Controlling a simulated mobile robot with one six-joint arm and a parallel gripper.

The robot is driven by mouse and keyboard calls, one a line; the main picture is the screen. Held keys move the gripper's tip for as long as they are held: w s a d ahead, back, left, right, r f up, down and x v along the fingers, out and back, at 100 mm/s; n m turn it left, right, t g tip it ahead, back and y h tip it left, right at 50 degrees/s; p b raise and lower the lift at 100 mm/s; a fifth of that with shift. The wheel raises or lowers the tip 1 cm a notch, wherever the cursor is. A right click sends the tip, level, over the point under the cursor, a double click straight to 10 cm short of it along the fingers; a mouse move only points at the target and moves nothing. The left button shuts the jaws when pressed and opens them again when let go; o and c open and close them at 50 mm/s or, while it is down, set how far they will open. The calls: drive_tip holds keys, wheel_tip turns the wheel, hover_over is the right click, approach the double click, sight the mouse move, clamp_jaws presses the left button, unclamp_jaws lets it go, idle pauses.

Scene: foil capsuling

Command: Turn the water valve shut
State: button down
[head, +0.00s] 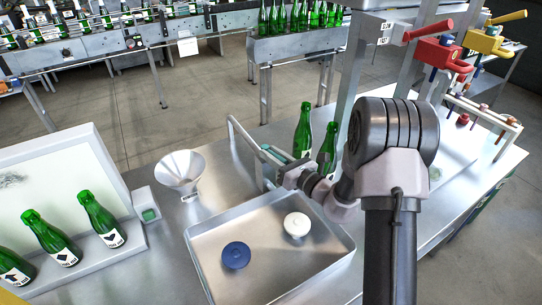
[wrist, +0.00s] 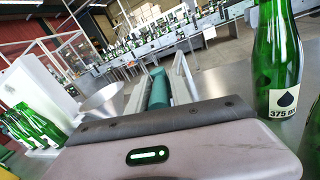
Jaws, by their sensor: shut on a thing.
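I cannot pick out a water valve for certain in either view. My gripper (head: 279,168) is low over the workbench, at the back edge of the metal tray. It is shut on a teal cylinder (wrist: 158,88), which lies between its fingers in the wrist view. A bit of the same teal cylinder shows in the head view (head: 273,152). My wrist and the gripper body hide part of this spot.
Two green bottles (head: 303,130) stand right behind my gripper. The shallow tray (head: 205,250) holds a blue disc (head: 236,255) and a white disc (head: 297,225). A funnel (head: 180,170) and a light rack (head: 95,160) with bottles are at left. Red (head: 440,52) and yellow (head: 486,40) levered tools are upper right.

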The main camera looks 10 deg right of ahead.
drive_tip(key=shift+w+d+n+g+y+b, duration=0.15)
drive_tip(key=shift+n+g+y+b, duration=0.1)
drive_tip(key=shift+n+g+y, duration=0.65)
drive_tip(key=shift+w+d+n+g+y+b, duration=0.15)
drive_tip(key=shift+d+n+g+y+b, duration=0.05)
drive_tip(key=shift+n+g+y, duration=0.75)
drive_tip(key=shift+w+d+n+g+y+b, duration=0.15)
drive_tip(key=shift+n+g+y+b, duration=0.1)
drive_tip(key=shift+n+g+y, duration=0.65)
drive_tip(key=shift+y, duration=0.25)
drive_tip(key=c, duration=1.3)
unclamp_jaws()
